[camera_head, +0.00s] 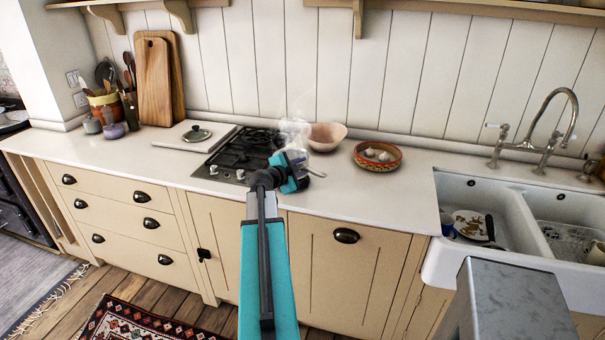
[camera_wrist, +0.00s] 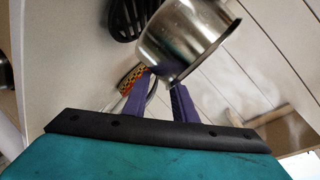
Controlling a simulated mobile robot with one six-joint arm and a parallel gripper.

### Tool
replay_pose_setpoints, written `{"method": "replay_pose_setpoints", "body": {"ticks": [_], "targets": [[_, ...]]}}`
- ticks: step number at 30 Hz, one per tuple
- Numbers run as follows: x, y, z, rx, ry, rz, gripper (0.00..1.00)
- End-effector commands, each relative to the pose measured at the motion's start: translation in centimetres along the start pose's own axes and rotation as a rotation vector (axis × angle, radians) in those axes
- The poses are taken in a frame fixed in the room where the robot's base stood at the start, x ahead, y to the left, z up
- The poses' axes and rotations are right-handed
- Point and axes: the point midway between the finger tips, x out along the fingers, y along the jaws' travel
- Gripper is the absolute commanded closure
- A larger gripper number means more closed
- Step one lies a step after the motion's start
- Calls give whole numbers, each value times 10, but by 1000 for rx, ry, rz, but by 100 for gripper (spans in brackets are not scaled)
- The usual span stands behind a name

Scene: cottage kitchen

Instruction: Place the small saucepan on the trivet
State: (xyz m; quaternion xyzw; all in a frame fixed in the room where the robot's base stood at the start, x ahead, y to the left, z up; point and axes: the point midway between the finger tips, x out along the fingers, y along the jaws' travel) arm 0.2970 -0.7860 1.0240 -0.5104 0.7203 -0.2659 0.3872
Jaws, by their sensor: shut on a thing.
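A shiny metal saucepan (camera_wrist: 188,38) is close in front of my gripper in the wrist view. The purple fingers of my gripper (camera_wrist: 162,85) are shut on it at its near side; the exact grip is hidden. In the head view my gripper (camera_head: 295,172) is over the counter, just right of the hob, and the pan cannot be made out clearly. Pale steam (camera_head: 295,127) shows there. A black slotted item (camera_wrist: 125,18) beyond the pan in the wrist view may be the trivet; I cannot tell for sure.
The black hob (camera_head: 242,152) is left of my gripper. A pink bowl (camera_head: 327,136) and a patterned red bowl (camera_head: 365,163) stand to the right. A lid (camera_head: 197,134) lies on a pale board. The double sink (camera_head: 505,240) is far right. Front counter is clear.

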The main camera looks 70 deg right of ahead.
Motion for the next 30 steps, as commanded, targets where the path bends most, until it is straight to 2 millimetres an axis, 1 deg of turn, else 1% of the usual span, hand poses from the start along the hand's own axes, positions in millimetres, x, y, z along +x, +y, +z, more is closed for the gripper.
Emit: {"method": "replay_pose_setpoints", "body": {"ticks": [12, 22, 23, 24, 26, 30], "targets": [[8, 24, 17, 0, -1, 0, 100], [8, 27, 19, -2, -1, 1, 100], [9, 28, 20, -2, -1, 4, 72], [9, 28, 20, -1, -1, 4, 65], [9, 28, 20, -1, -1, 3, 56], [9, 28, 19, -1, -1, 3, 56]]}}
